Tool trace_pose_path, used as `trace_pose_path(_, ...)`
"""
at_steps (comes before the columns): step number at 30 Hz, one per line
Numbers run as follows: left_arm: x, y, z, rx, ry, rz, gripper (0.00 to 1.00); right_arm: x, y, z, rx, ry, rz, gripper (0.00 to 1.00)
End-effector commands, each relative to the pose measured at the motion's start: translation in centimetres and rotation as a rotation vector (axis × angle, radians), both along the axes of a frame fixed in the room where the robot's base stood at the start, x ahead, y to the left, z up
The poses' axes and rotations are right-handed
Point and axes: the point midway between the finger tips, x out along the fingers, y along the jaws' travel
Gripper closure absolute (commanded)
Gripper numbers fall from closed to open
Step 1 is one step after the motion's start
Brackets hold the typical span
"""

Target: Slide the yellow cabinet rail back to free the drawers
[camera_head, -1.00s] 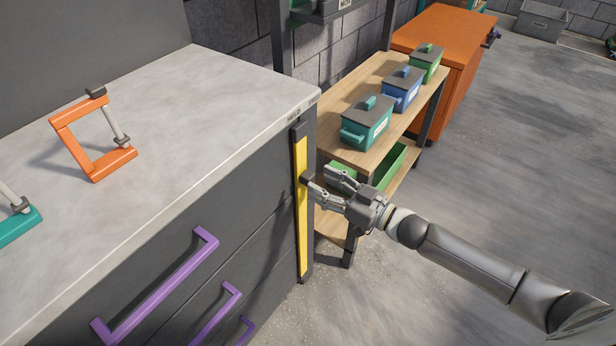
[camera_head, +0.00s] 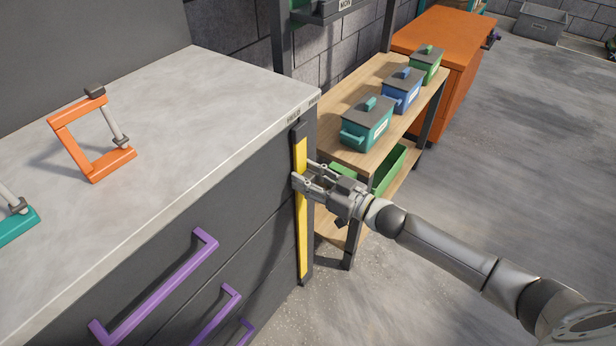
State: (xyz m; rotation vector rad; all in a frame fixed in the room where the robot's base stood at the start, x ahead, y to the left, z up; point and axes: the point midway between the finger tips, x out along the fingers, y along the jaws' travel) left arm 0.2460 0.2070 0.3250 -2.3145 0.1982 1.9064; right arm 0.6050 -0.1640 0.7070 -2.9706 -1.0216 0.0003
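The yellow rail (camera_head: 302,235) stands upright along the right front edge of the dark grey cabinet (camera_head: 262,190), in a black frame. The cabinet's drawers carry purple handles (camera_head: 165,285). My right gripper (camera_head: 303,178) is at the upper half of the rail, its fingers in front of it and hiding a short part of it. The fingers look closer together, but whether they touch or grip the rail cannot be told. My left gripper is not in view.
An orange frame (camera_head: 110,163) and a part of a teal one (camera_head: 18,228) stand on the cabinet's grey top. A wooden shelf (camera_head: 340,140) with teal, blue and green boxes stands close on the right. Grey floor (camera_head: 530,150) is open further right.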

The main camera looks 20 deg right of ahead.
Motion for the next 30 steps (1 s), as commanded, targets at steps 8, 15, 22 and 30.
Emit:
trace_pose_path(8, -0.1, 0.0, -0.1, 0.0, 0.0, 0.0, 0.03, 0.1, -0.1, 0.0, 0.0, 0.0, 0.0, 1.0)
trace_pose_path(15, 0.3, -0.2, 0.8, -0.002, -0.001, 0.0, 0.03, 2.1, -2.7, -0.1, -0.005, -0.001, -0.004, 1.0)
trace_pose_path(22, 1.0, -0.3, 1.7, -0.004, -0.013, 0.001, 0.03, 2.9, -3.7, 0.1, -0.001, 0.0, -0.005, 1.0)
trace_pose_path(30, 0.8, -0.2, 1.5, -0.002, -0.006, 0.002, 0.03, 2.9, -3.9, 0.1, -0.002, 0.0, -0.009, 0.54)
